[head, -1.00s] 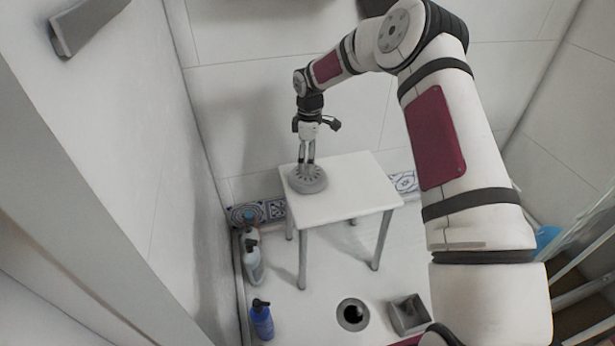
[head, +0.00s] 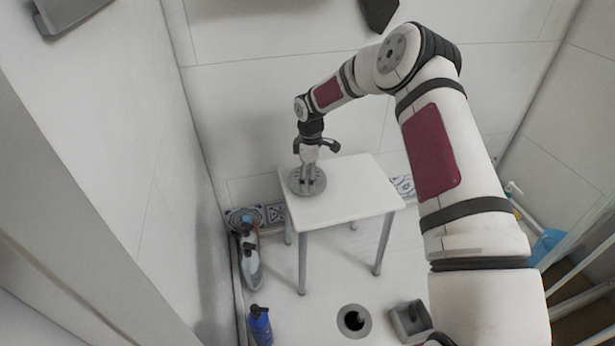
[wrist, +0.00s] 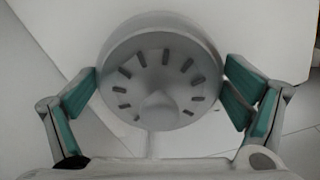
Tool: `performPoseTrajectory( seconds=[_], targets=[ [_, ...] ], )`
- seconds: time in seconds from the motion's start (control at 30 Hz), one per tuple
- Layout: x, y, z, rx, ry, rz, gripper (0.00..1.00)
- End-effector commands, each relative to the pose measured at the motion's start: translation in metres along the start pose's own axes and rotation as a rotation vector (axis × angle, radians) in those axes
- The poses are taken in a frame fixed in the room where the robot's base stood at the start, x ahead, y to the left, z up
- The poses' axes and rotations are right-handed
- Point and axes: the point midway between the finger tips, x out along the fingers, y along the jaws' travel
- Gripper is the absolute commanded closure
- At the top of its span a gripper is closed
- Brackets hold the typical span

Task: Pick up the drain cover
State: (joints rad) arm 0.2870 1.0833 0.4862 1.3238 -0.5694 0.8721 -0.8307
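The drain cover (head: 295,185) is a round grey disc near the left edge of the top of a white stool (head: 350,180). In the wrist view my gripper (wrist: 162,88) is open, with a green-padded finger on each side of the cover's outline. I cannot tell whether the pads touch it. The cover appears to rest on the stool.
Bottles (head: 250,262) stand along the left wall, with a blue bottle (head: 260,325) nearer. A round floor drain (head: 354,320) and a grey square container (head: 410,320) are on the floor. Walls close in behind and to the left. The stool top right of the cover is clear.

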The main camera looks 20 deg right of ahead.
Motion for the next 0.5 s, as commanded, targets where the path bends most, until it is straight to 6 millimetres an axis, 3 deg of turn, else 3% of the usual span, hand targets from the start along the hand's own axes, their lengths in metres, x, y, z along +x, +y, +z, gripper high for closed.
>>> performPoseTrajectory(
  seconds=[0.03,0.1,0.5],
  targets=[
    [0.0,0.0,0.0,0.0,0.0,0.0,0.27],
    [0.0001,0.0,0.0,0.0,0.0,0.0,0.38],
    [-0.006,0.0,-0.0001,0.0,0.0,0.0,0.39]
  ],
)
